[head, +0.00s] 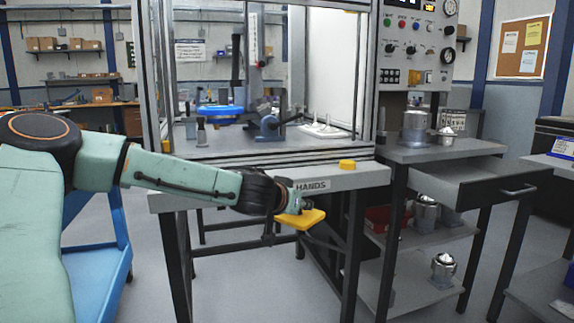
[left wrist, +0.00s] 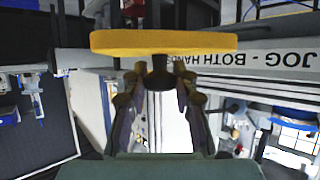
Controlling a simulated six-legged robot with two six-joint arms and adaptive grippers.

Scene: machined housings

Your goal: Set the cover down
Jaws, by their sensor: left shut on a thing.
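The yellow cover (head: 303,219) is a flat plate held in the air in front of the machine bench, below its front edge. My left gripper (head: 283,204) is shut on it. In the left wrist view the cover (left wrist: 215,42) shows edge-on, and the fingers of my left gripper (left wrist: 161,82) close around a dark knob (left wrist: 160,66) on it. The cover touches no other surface that I can see. My right gripper is in neither view.
To the right, a side table (head: 440,150) bears a metal housing (head: 414,130) and a smaller metal part (head: 446,136). An open drawer (head: 470,190) sticks out. More housings (head: 425,215) stand on shelves below.

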